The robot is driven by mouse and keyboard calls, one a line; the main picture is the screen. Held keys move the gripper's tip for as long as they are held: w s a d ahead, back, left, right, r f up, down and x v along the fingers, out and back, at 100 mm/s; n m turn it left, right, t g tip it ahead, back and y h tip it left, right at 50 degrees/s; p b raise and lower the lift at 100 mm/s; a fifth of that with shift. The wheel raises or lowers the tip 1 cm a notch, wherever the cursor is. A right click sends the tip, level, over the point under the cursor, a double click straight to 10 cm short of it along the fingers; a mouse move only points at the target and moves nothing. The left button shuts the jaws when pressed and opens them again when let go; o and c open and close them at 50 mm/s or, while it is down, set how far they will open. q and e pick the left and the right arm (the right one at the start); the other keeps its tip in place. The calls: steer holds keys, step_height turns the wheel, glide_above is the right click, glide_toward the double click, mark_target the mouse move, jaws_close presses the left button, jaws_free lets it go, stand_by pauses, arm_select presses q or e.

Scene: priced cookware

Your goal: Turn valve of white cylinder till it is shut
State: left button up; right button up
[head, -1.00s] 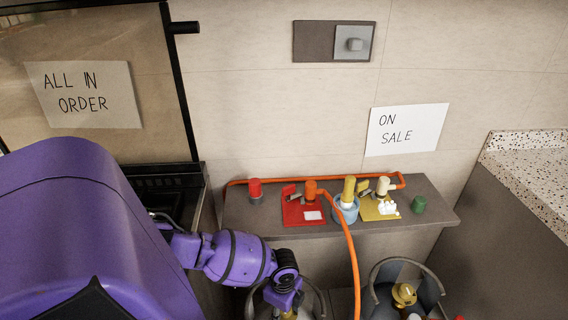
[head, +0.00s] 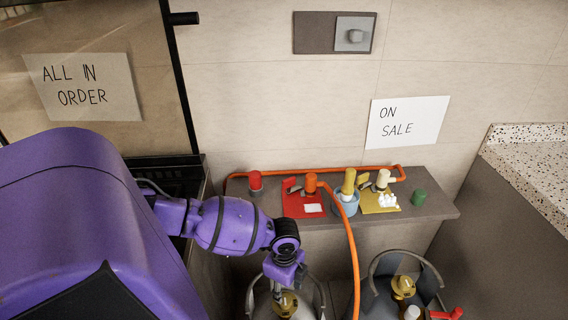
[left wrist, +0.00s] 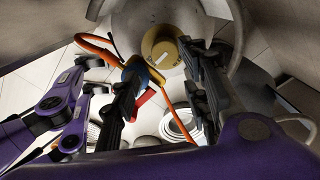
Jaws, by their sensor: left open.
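In the head view, a pale cylinder (head: 262,304) with a raised collar stands at the bottom centre, with a brass valve (head: 287,303) on top. My left gripper (head: 278,292) is just above and beside this valve, partly hiding it. In the left wrist view, the two dark fingers of my left gripper (left wrist: 162,100) are spread apart with nothing held between them. The pale cylinder top (left wrist: 143,22) and brass fitting (left wrist: 166,54) lie beyond the fingertips. Whether a finger touches the valve I cannot tell. My right gripper is not seen.
A darker cylinder (head: 378,300) with its own brass valve (head: 403,286) stands to the right; a red handle (head: 447,314) is near it. An orange hose (head: 352,250) hangs between the cylinders. A grey ledge (head: 430,213) behind holds coloured valves and plates.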

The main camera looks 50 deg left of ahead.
arm_select(q)
step_height(320, 180, up, 4)
steer(key=shift+f, duration=0.15)
steer(key=shift+d, duration=0.1)
stand_by(0.5)
